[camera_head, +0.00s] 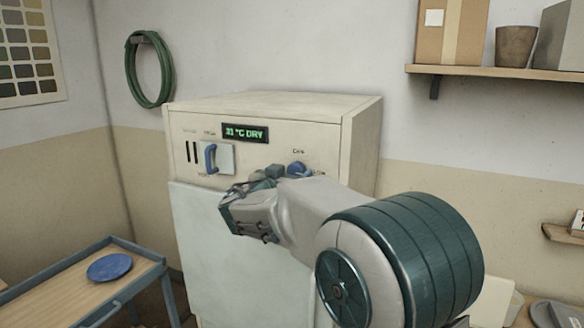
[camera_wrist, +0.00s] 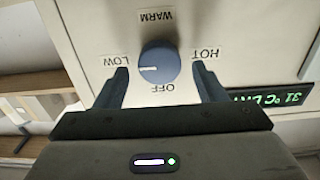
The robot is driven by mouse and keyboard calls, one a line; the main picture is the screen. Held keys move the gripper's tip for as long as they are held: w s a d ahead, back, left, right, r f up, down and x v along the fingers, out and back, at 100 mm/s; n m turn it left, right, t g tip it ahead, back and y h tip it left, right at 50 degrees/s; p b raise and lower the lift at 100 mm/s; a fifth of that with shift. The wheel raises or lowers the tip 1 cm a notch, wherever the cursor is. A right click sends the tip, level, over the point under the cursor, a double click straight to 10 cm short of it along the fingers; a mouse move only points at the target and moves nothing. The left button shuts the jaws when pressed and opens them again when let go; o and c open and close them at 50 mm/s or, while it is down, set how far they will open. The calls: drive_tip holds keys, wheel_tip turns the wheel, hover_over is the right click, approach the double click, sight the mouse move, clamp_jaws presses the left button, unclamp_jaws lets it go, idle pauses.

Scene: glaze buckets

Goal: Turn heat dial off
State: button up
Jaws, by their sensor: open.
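The heat dial (camera_wrist: 158,62) is a round blue-grey knob on the cream cabinet's front panel. In the upside-down wrist view, the labels WARM, LOW, HOT and OFF surround it. Its white mark points roughly at LOW. My gripper (camera_wrist: 160,72) is open, with one finger on each side of the dial. A gap shows between each finger and the knob, and nothing is held. In the head view the dial (camera_head: 299,169) shows at the panel's right, just above my wrist, which partly hides the area below it.
The cabinet (camera_head: 260,105) has a green display (camera_head: 245,133) reading 31 °C DRY and a blue handle (camera_head: 210,158) left of the dial. A trolley (camera_head: 60,287) with a blue disc (camera_head: 109,267) stands at lower left. A shelf (camera_head: 500,75) hangs at upper right.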

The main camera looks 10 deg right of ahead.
drive_tip(key=shift+w+d, duration=0.3)
drive_tip(key=shift+w, duration=0.1)
drive_tip(key=c, duration=1)
drive_tip(key=shift+o, duration=0.2)
drive_tip(key=shift+f+b, duration=0.15)
drive_tip(key=shift+b, duration=0.25)
